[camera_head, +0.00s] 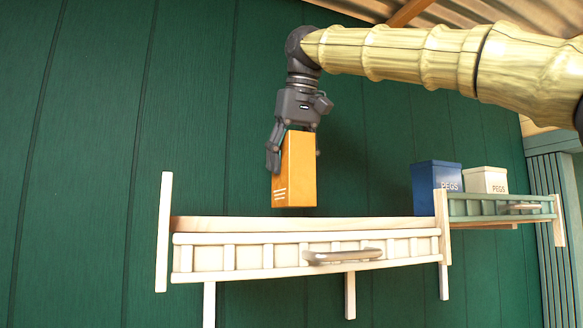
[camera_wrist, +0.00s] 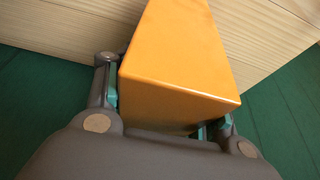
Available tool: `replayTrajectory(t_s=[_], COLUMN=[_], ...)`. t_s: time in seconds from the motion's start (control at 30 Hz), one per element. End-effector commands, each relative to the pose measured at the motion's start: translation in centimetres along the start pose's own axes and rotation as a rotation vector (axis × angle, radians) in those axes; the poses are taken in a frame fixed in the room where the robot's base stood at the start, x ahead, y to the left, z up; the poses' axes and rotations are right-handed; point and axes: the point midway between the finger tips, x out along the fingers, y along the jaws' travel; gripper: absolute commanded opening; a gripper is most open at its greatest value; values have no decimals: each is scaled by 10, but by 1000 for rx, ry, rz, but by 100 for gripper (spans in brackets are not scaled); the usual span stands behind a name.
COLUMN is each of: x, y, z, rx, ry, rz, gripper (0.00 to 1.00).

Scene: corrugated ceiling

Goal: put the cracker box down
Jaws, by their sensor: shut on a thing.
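The cracker box (camera_head: 296,172) is a plain orange upright box with small white print low on one face. My gripper (camera_head: 293,146) is shut on its upper part and points down in the head view. The box's lower end appears just above the white wooden shelf (camera_head: 300,222); I cannot tell whether it touches. In the wrist view the orange box (camera_wrist: 180,65) fills the space between my gripper's fingers (camera_wrist: 165,105), with pale wooden boards (camera_wrist: 265,35) beyond it.
A blue box (camera_head: 436,176) and a cream box (camera_head: 485,180), both marked PEGS, stand on a smaller green-panelled shelf (camera_head: 500,208) at the right. The white shelf has a front rail, a handle (camera_head: 343,257) and a tall left post (camera_head: 164,232). A green plank wall (camera_head: 90,130) stands behind.

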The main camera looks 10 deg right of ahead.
Motion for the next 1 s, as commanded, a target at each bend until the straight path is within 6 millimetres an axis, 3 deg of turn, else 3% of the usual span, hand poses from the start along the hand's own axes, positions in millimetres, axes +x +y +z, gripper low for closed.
replayTrajectory(t_s=[0.3, 0.63, 0.67, 0.7, 0.8, 1.0], x=[17, 19, 19, 19, 19, 19], y=[0, 0, 0, 0, 0, 0], z=[8, 8, 8, 8, 8, 8], rx=[1, 1, 1, 1, 1, 0], ry=[0, 1, 1, 1, 1, 0], rz=[0, 0, 0, 0, 0, 0], gripper=[20, 20, 58, 66, 80, 80])
